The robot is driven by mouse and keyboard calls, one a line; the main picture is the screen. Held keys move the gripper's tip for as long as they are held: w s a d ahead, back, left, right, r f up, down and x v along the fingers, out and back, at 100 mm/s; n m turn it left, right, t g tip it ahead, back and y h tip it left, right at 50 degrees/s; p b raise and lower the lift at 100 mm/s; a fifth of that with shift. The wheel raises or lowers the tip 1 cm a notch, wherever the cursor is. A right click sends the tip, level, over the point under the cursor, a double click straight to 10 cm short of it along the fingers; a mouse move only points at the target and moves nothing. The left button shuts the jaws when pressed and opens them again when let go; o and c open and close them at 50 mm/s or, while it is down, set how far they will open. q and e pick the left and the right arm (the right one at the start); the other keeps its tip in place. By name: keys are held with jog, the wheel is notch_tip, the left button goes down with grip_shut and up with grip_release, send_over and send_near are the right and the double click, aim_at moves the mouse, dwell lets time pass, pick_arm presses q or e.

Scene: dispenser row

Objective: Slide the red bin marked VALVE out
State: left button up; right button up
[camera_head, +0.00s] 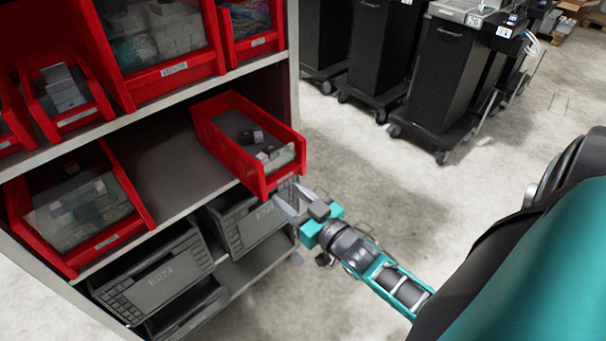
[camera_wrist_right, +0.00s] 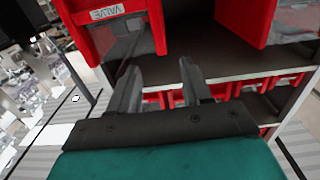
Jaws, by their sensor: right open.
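The red bin marked VALVE (camera_head: 281,178) stands at the right end of the middle shelf, with its front jutting past the shelf edge. It holds a few dark and grey small boxes. In the right wrist view its red front (camera_wrist_right: 95,35) is at upper left, with the VALVE label (camera_wrist_right: 108,12) upside down. My right gripper (camera_head: 291,198) is open and empty, just below and in front of the bin's front. In the wrist view its fingers (camera_wrist_right: 158,66) are apart near the bin; I cannot tell whether they touch it. My left gripper is not in view.
Another red bin (camera_head: 110,238) stands at the left of the same shelf, with bare shelf (camera_head: 172,170) between. More red bins (camera_head: 178,72) fill the shelf above. Grey crates (camera_head: 160,278) sit below. Black wheeled carts (camera_head: 440,80) stand behind at right, across open floor.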

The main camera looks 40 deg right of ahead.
jog(key=s, duration=0.3)
jog(key=shift+s+d, duration=0.15)
jog(key=shift+s, duration=0.25)
